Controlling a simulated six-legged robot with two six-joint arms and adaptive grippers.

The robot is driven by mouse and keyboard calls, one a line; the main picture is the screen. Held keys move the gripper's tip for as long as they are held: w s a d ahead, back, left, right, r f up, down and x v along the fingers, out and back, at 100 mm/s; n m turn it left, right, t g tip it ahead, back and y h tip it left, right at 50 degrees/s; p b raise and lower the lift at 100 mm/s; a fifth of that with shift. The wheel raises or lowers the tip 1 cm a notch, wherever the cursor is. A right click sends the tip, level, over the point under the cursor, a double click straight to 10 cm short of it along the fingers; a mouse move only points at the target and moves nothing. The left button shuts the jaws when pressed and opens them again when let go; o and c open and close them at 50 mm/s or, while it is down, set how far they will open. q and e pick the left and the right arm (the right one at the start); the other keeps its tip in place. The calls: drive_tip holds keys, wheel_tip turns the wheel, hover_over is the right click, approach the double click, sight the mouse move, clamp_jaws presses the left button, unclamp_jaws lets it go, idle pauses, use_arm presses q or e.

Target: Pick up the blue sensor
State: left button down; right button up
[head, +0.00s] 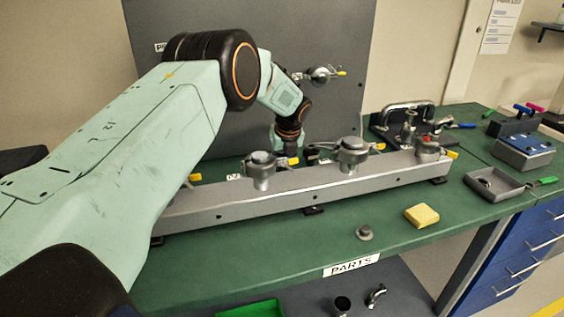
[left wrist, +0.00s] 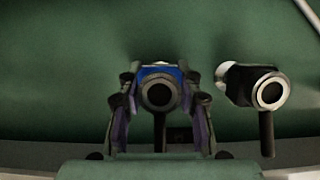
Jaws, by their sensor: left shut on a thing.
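In the left wrist view the blue sensor (left wrist: 160,72) is between the two fingers of my left gripper (left wrist: 160,100). It has a blue body and a dark round front with a grey ring. The fingers are closed on its sides. In the head view my left arm reaches over the bench to behind the long grey rail, and the left gripper's fingertips and the blue sensor are hidden there. I cannot tell whether the sensor touches the bench. My right gripper is not in view.
A similar black sensor (left wrist: 255,87) stands just right of the held one. The long grey rail (head: 310,195) with several round mounts lies in front of my gripper. A dark panel (head: 240,120) stands behind. A yellow block (head: 421,215) and grey tray (head: 497,190) are at the right.

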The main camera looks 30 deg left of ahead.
use_arm(q)
drive_tip(key=shift+r, duration=0.1)
wheel_tip(320, 180, up, 10)
drive_tip(key=shift+p, duration=0.3)
drive_tip(key=shift+s, duration=0.1)
idle(0.5)
